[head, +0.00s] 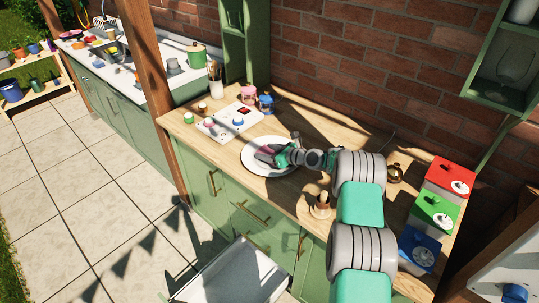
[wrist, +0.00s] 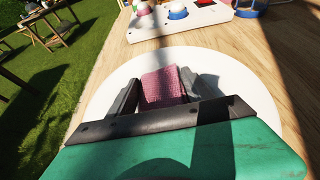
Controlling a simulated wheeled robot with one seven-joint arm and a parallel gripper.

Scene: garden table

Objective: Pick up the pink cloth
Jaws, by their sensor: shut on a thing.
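The pink cloth (wrist: 163,86) shows between the two dark fingers of my gripper (wrist: 165,90) in the wrist view. The fingers are shut on it, and it lies over a white round plate (wrist: 102,95). In the head view the plate (head: 249,161) sits on the wooden counter, and my gripper (head: 267,155) is low over its middle. There the cloth is mostly hidden by the gripper. I cannot tell whether the cloth touches the plate.
A white scale-like panel (head: 228,122) with small round things on it stands behind the plate. Pink and blue jars (head: 266,104) are near the wall. A wooden piece (head: 320,206) stands at the front edge. Red, green and blue boxes (head: 437,212) are at right. An open drawer (head: 235,275) juts out below.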

